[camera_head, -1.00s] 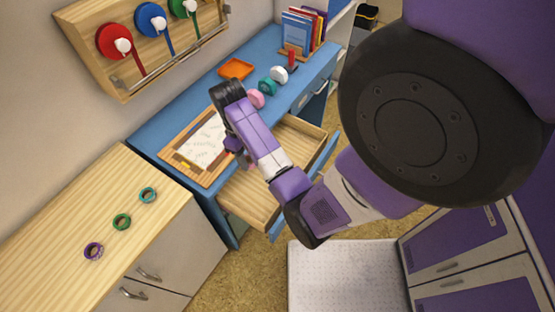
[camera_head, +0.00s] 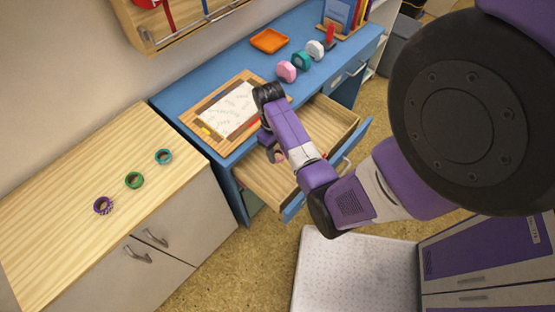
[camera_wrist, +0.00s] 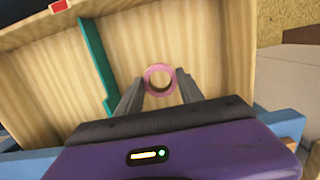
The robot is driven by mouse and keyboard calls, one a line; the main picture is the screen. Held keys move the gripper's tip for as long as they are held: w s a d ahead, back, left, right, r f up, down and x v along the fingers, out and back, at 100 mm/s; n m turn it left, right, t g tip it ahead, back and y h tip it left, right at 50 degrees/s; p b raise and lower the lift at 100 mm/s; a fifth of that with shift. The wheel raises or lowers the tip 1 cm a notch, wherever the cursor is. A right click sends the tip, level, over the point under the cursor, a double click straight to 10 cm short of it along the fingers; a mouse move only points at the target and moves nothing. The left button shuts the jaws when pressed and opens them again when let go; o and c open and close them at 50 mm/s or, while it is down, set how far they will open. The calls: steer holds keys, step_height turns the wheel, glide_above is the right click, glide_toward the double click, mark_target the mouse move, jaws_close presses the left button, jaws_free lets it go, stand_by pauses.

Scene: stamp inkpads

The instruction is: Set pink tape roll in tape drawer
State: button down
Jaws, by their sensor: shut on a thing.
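The pink tape roll (camera_wrist: 160,68) sits between my gripper's fingertips in the wrist view, its round hole facing the camera. In the head view the roll (camera_head: 281,156) shows as a small pink patch below the wrist. My gripper (camera_head: 273,154) is shut on it, over the open drawer (camera_head: 262,187) of the blue desk. The wrist view shows the drawer's pale wooden floor (camera_wrist: 210,45) behind the roll, with a teal divider (camera_wrist: 95,60) to the left. I cannot tell whether the roll touches the drawer floor.
Pink (camera_head: 286,71), teal (camera_head: 301,60) and white (camera_head: 315,50) items stand on the desk.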

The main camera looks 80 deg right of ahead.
mark_target(278, 165)
steer(key=shift+f, duration=2.65)
steer(key=shift+f, duration=0.1)
steer(key=c, duration=0.7)
jaws_free()
steer(key=shift+c, duration=0.2)
step_height(278, 165, up, 12)
steer(key=w, duration=0.1)
steer(key=shift+w+d, duration=0.15)
steer(key=shift+d, duration=0.25)
